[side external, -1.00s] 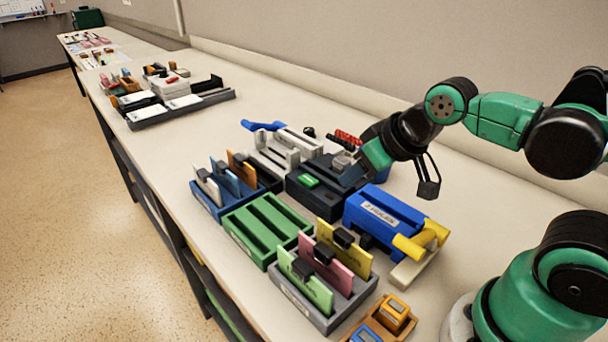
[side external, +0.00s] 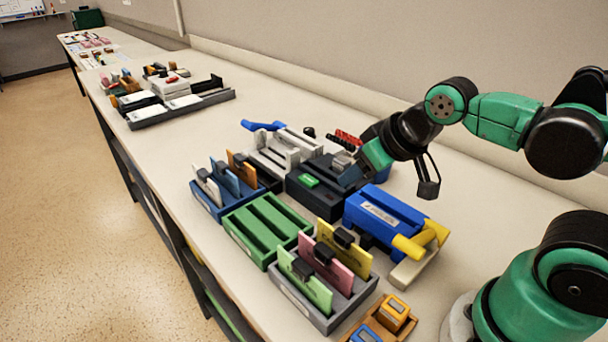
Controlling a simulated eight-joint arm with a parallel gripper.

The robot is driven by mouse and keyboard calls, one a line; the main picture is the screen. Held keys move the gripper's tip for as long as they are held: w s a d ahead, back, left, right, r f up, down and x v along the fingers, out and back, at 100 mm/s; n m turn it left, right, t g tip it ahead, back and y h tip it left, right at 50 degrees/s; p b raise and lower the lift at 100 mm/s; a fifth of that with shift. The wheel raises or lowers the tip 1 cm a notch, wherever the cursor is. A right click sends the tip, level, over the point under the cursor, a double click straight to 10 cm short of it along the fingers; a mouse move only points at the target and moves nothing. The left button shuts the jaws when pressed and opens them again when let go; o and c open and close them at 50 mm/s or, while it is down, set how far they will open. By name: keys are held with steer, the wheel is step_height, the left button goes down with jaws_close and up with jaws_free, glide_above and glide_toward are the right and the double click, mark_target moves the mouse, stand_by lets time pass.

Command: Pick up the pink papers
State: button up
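The pink papers (side external: 338,272) stand upright in the middle slot of a grey rack (side external: 328,322), with a black clip at their top edge. Green papers (side external: 312,292) stand in front of them and yellow papers (side external: 352,259) behind, each with a black clip. My gripper (side external: 352,168) is at the dark device with a green button, beyond the rack and well apart from the pink papers. Its fingers are small and partly hidden at the device, so I cannot tell whether they are open or shut.
An empty green tray (side external: 262,226) and a blue rack (side external: 222,206) with white, blue and orange cards stand left of the grey rack. A blue device with a yellow handle (side external: 408,246) stands close on its right. An orange-brown tray (side external: 378,325) is near the front.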

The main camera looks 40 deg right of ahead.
steer(key=g, duration=0.5)
glide_above(325, 249)
steer(key=shift+s+f, duration=0.25)
steer(key=shift+f, duration=1)
steer(key=shift+a+f+g, duration=0.1)
steer(key=shift+f+g, duration=0.05)
steer(key=shift+g, duration=0.15)
steer(key=shift+w+f, duration=0.15)
steer(key=shift+f, duration=1.2)
steer(key=shift+w+f, duration=0.1)
steer(key=shift+f, duration=1.2)
jaws_close()
